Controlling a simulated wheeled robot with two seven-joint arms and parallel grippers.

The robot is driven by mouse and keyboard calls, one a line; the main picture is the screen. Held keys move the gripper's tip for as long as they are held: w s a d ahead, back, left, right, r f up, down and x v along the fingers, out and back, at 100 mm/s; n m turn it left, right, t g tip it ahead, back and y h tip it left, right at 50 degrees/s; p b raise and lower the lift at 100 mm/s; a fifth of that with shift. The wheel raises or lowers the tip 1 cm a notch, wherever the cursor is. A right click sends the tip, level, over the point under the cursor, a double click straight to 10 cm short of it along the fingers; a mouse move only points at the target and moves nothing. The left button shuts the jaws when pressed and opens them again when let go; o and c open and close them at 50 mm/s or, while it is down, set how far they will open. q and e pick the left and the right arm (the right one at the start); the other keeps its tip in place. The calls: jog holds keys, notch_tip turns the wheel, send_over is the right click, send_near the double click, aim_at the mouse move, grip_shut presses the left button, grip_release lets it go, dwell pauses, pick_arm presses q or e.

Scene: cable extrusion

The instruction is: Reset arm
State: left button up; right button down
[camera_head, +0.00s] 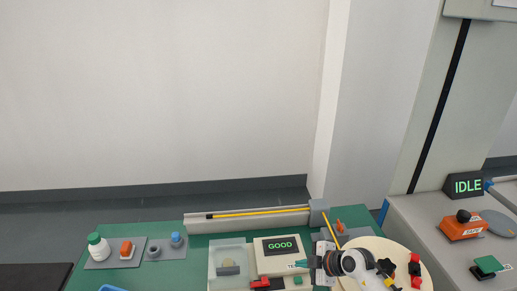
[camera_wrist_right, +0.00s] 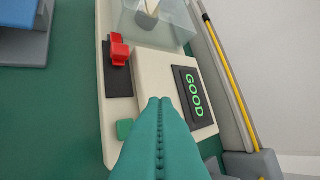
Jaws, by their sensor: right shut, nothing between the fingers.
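My right arm reaches in at the lower right of the head view. Its gripper (camera_head: 301,265) has teal fingers that are shut with nothing between them. In the right wrist view the two fingertips (camera_wrist_right: 160,101) are pressed together over the cream tester box. That box (camera_head: 268,249) has a dark screen (camera_head: 280,246) reading GOOD in green; the screen also shows in the wrist view (camera_wrist_right: 195,97). The fingers hover at or above the box's near right part; I cannot tell whether they touch it. My left gripper is not in view.
A yellow cable (camera_head: 262,212) lies along a grey rail at the table's back. A clear box (camera_head: 228,256) and red clamp (camera_wrist_right: 119,50) adjoin the tester. A white bottle (camera_head: 97,247) stands left. A round cream disc (camera_head: 417,262) lies right. A machine with an IDLE sign (camera_head: 467,186) stands farther right.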

jog(key=s+a+r+m+t+y, duration=0.1)
jog(key=a+r+t+y, duration=0.4)
jog(key=r, duration=0.4)
jog(key=s+d+r+m+t+h, duration=0.4)
jog(key=d+r+m+t+h, duration=0.1)
jog(key=r+m+t+h, duration=0.3)
jog(key=s+d+f+m+g+h, duration=0.8)
jog(key=s+d+f+m, duration=0.1)
jog(key=s, duration=0.2)
jog(key=s+a+f+n+g+y, duration=0.1)
jog(key=s+a+f+g+y, duration=0.2)
jog(key=s, duration=0.6)
jog(key=s+a+f+n+g+y, duration=0.1)
jog(key=s+a+f+g+y, duration=0.15)
jog(key=s+g, duration=0.4)
notch_tip(320, 180, down, 27)
jog(key=s+b, duration=0.1)
jog(key=s, duration=0.1)
jog(key=s+d+f+g+h+b, duration=0.1)
jog(key=s+d+f, duration=0.1)
jog(key=s+f, duration=1.4)
jog(key=shift+s+d+f+n+b, duration=0.2)
jog(key=shift+s+f+n+b, duration=0.1)
jog(key=shift+f, duration=0.65)
